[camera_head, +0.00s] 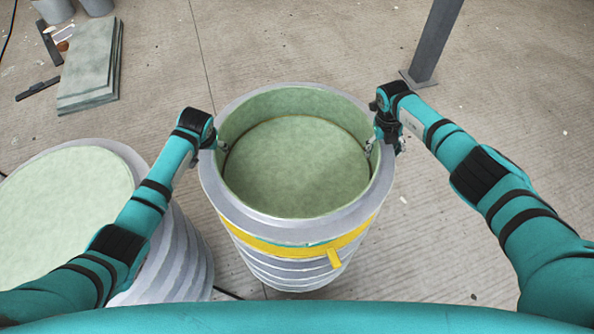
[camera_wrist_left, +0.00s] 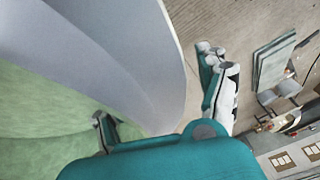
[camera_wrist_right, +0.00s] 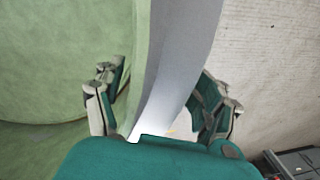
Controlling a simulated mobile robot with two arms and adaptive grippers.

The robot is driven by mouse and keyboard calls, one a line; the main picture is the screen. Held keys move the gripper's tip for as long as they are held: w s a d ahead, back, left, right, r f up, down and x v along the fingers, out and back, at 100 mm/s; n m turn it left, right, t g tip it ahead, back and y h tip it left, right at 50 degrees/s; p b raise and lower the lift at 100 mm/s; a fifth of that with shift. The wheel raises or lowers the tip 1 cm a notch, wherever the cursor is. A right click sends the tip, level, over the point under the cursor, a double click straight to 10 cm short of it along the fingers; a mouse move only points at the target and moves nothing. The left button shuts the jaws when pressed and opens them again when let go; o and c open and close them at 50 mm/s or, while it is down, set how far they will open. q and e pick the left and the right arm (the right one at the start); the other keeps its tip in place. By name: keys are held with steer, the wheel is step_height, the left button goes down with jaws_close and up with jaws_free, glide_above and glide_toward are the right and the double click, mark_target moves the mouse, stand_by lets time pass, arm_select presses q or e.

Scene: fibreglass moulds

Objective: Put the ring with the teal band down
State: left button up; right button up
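The ring with the teal band (camera_head: 325,220) is a wide grey ring with a pale green inside. It sits upright on top of the middle stack; only a thin teal strip shows at its front, above a yellow band. My right gripper (camera_head: 385,147) straddles its right wall, open, one finger inside and one outside; both fingers show in the right wrist view (camera_wrist_right: 160,88). My left gripper (camera_head: 212,143) straddles its left wall. In the left wrist view (camera_wrist_left: 157,95) its fingers are spread, with a gap between the outer finger and the wall.
A yellow band with a tab (camera_head: 334,259) circles the stack of grey rings (camera_head: 290,275) beneath. Another stack with a green top (camera_head: 65,195) stands close at the left. A grey post (camera_head: 435,45) rises at the back right. Flat green slabs (camera_head: 90,65) lie at the back left.

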arm_select(q)
steer(key=shift+d, duration=0.1)
arm_select(e)
steer(key=shift+a, duration=0.15)
arm_select(q)
steer(key=shift+r, duration=0.1)
arm_select(e)
steer(key=shift+w, duration=0.1)
arm_select(q)
steer(key=shift+s+d+r, duration=0.1)
steer(key=shift+r, duration=0.2)
steer(key=v, duration=1.1)
arm_select(e)
steer(key=shift+a, duration=0.1)
steer(key=shift+r, duration=0.6)
steer(key=r, duration=0.3)
steer(key=a+r, duration=0.1)
steer(key=r, duration=0.6)
steer(key=shift+a+r, duration=0.2)
steer(key=shift+r, duration=0.2)
arm_select(q)
steer(key=shift+s, duration=0.1)
arm_select(e)
steer(key=shift+f, duration=0.1)
